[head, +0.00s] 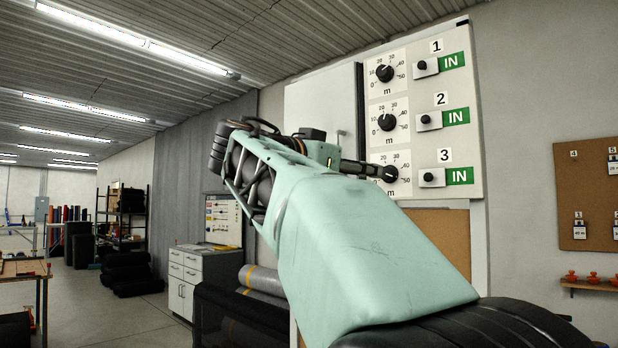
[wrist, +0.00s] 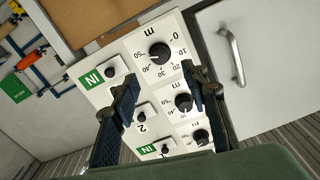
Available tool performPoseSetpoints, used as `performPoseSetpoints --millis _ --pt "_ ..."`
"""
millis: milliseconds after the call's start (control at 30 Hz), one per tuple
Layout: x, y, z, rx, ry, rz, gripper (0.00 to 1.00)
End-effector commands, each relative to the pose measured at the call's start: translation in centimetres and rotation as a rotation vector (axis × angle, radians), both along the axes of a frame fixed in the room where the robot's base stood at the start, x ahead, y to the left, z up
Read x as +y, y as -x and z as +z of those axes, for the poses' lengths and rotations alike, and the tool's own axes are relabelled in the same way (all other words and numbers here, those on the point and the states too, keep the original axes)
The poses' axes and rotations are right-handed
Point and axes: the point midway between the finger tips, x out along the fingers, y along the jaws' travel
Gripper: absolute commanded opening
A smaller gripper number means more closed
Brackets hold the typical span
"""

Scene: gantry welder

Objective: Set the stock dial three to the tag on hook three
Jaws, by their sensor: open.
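Stock dial three (head: 390,174) is the lowest black knob on the white stock board (head: 385,45), partly hidden by my gripper in the head view. The wrist view is upside down, so dial three (wrist: 159,52) shows there as the top, largest knob. Its white mark seems to point near 50, but I cannot read it exactly. My gripper (wrist: 162,82) is open and empty in front of the board, its fingers apart, with dial three just above the gap in the picture. In the head view my gripper (head: 362,168) appears close to dial three; contact is not clear. Hook three and its tag are out of view.
Dial two (head: 387,122) and dial one (head: 385,73) are above, with IN sliders beside them. A tag board (head: 585,180) hangs at right, cut by the frame; hook one's tag (head: 579,232) shows. A handled white door (wrist: 265,50) adjoins the stock board.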

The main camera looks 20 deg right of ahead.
Motion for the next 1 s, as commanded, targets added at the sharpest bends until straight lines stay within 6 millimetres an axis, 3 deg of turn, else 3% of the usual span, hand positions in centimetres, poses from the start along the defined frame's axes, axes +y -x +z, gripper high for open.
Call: performPoseSetpoints --millis 500,700,967,1000 --pt "-8.1 -3.4 0.1 0.002 -0.002 -0.002 0.42" --pt "-9.2 -3.9 0.0 0.002 -0.001 0.001 0.42" --pt "-9.3 -4.0 -0.1 0.001 -0.002 0.001 0.42" --pt "-9.3 -3.9 -0.1 0.001 -0.002 0.001 0.37"
